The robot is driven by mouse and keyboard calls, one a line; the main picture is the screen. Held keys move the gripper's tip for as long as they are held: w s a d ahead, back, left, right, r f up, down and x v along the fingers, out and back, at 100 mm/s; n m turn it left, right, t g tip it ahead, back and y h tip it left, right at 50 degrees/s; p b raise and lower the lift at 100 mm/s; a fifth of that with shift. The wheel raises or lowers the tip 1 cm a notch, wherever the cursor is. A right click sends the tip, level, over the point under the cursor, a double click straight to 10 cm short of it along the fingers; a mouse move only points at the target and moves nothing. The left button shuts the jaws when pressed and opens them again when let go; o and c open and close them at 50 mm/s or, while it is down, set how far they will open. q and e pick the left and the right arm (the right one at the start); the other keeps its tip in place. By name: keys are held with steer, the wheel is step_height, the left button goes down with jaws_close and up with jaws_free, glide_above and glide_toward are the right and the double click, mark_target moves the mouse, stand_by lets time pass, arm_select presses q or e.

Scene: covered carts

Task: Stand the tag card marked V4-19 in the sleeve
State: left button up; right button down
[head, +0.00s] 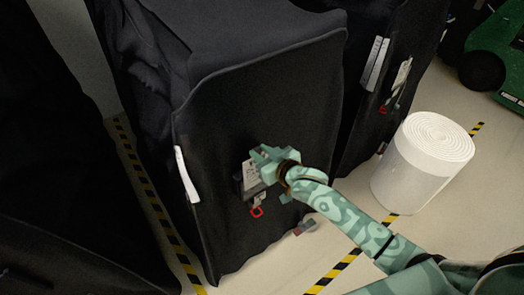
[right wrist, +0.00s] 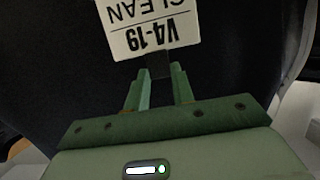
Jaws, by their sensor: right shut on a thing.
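The tag card (right wrist: 150,25) is white, with V4-19 and CLEAN upside down in the right wrist view. A dark tab (right wrist: 158,66) at its edge sits between the fingers of my right gripper (right wrist: 160,92), which is shut on it. In the head view the card (head: 251,171) shows pale beside my right gripper (head: 262,165), in front of the near covered cart. A dark holder, seemingly the sleeve (head: 239,188), shows on the cover just below the card, partly hidden. I cannot tell whether the card is inside it. My left gripper is not in view.
The near black covered cart (head: 255,95) carries a white strip (head: 187,175) and a red loop (head: 257,212). A second covered cart (head: 415,35) stands behind with another card (head: 402,73). A white roll (head: 422,165) stands at right. Striped tape (head: 335,272) marks the floor.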

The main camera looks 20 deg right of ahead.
steer(key=shift+f, duration=0.35)
stand_by(0.3)
steer(key=shift+f+b, duration=0.75)
steer(key=shift+f, duration=0.25)
steer(key=c, duration=1.1)
jaws_free()
steer(key=shift+s, duration=0.1)
steer(key=p+v, duration=0.1)
steer(key=v, duration=1.5)
steer(key=shift+r+p, duration=0.15)
steer(key=shift+p, duration=0.2)
steer(key=shift+d, duration=0.1)
